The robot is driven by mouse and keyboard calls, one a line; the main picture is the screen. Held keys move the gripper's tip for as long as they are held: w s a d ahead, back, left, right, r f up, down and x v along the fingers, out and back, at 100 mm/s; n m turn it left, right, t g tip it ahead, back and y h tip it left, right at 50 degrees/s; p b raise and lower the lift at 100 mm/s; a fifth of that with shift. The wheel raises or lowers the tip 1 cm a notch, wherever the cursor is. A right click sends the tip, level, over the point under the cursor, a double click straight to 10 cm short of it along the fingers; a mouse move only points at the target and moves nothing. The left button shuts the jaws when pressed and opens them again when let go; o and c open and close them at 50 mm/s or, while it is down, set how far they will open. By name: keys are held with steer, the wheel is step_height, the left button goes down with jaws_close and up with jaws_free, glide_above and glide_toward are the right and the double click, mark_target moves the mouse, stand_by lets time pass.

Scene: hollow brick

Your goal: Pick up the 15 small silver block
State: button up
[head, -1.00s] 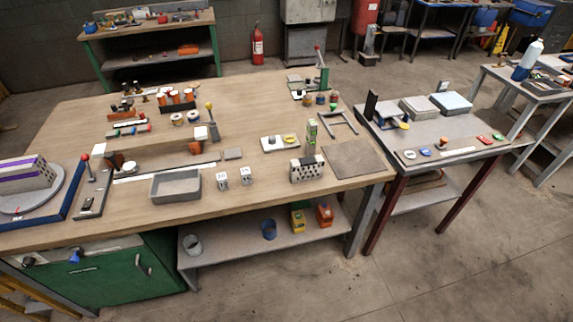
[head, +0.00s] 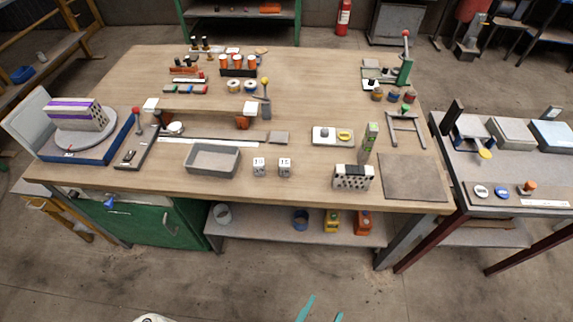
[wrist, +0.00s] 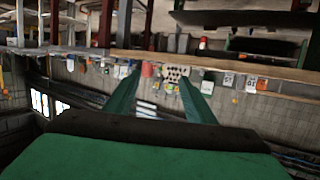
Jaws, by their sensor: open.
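Two small silver blocks stand side by side near the table's front edge in the head view. The right one appears marked 15: the 15 block (head: 285,167). The left one appears marked 10: the 10 block (head: 259,166). My gripper (head: 321,313) shows only as two green fingertips at the bottom edge of the head view, over the floor and well short of the table. It is open and empty. In the wrist view, which looks upside down, the fingers (wrist: 160,76) are spread apart, and the 15 block (wrist: 228,79) and 10 block (wrist: 251,83) show beyond them to the right.
A grey tray (head: 213,174) sits left of the blocks. A perforated hollow brick (head: 353,178) and a dark square plate (head: 414,190) lie to the right. A lower shelf (head: 260,231) holds cups and bottles. A side table (head: 500,205) stands at right. The floor before the table is clear.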

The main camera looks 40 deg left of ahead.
steer(key=w+a+f+n+g+y, duration=0.1)
steer(key=w+a+f+n+y, duration=0.15)
steer(key=w+a, duration=0.85)
steer(key=n+g+y, duration=0.3)
steer(key=y, duration=0.1)
glide_toward(284, 167)
steer(key=shift+w+a+f+h, duration=0.15)
steer(key=shift+a+f+h, duration=0.1)
steer(key=shift+a+f, duration=0.25)
steer(key=x, duration=0.4)
steer(key=shift+w+a, duration=0.15)
steer(key=shift+w+r+x, duration=0.1)
steer(key=shift+x, duration=1.5)
steer(key=shift+w+r+x, duration=0.1)
steer(key=shift+w+x, duration=0.05)
steer(key=shift+x, duration=1.5)
jaws_close()
